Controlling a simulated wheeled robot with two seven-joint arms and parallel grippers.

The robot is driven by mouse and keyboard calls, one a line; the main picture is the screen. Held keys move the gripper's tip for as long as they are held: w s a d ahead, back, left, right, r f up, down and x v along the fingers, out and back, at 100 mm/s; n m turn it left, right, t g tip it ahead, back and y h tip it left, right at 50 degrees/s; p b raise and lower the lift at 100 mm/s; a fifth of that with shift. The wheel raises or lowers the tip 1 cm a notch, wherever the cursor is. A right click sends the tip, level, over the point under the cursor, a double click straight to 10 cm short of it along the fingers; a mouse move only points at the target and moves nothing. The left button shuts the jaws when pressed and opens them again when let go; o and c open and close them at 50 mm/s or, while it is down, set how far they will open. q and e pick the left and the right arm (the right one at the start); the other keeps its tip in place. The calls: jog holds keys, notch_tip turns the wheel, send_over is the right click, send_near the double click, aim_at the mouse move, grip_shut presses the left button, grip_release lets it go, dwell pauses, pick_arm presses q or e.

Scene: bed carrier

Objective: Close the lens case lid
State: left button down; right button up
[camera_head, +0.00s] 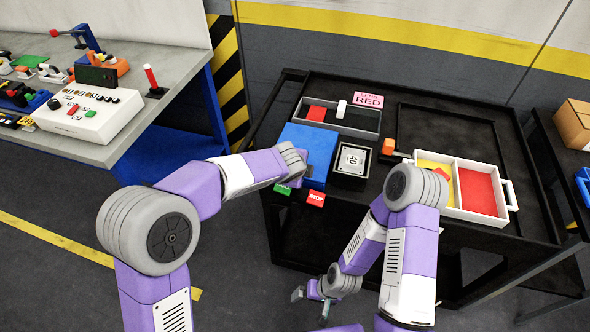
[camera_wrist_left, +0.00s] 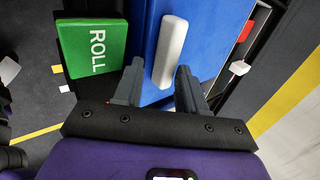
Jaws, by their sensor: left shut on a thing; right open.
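A blue case (camera_head: 312,146), which looks like the lens case, sits at the left of the black cart; its blue surface (camera_wrist_left: 208,35) fills the middle of the left wrist view. Whether its lid is open or shut is unclear, as my left arm covers part of it. My left gripper (camera_head: 302,168) is at its front left. In the left wrist view the fingers (camera_wrist_left: 158,82) are on either side of a light grey bar (camera_wrist_left: 170,50) on the blue surface, shut on it. My right gripper (camera_head: 311,304) is open and empty, low in front of the cart.
A dark box marked 40 (camera_head: 352,160) stands right of the blue case. A green ROLL block (camera_wrist_left: 90,46) and a red STOP block (camera_head: 316,198) are at the front edge. A grey tray (camera_head: 368,131) lies behind; a white divided bin (camera_head: 507,196) is right.

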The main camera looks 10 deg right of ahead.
pick_arm(q)
jog(key=shift+w+r, duration=0.1)
jog(key=shift+r, duration=0.05)
jog(key=c, duration=1.1)
grip_release()
jog(key=shift+o, duration=0.2)
jog(key=p+v, duration=0.2)
jog(key=v, duration=0.4)
jog(key=shift+r, duration=0.3)
jog(key=shift+s+a+r, duration=0.15)
jog(key=shift+s+r, duration=0.15)
jog(key=shift+s, duration=0.2)
pick_arm(e)
jog(key=shift+r, duration=1.05)
jog(key=shift+c, duration=0.3)
